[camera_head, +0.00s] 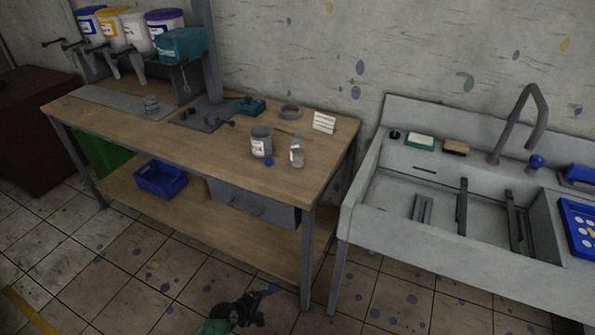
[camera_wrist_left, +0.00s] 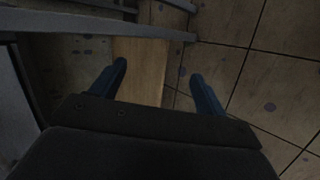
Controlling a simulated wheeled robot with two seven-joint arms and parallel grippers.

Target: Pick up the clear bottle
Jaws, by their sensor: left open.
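The clear bottle (camera_head: 297,151) stands upright near the right front corner of the wooden workbench, with a white label on it. My left gripper (camera_head: 268,292) is low in front of the bench, well below and apart from the bottle. In the left wrist view its two blue fingers (camera_wrist_left: 157,80) are spread with nothing between them; the bench's lower shelf and the floor show beyond. The bottle does not show in the left wrist view. My right gripper is in neither view.
A white card (camera_head: 324,122) stands behind. A steel sink (camera_head: 400,195) is to the right. A bench leg (camera_head: 307,260) rises near my left gripper.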

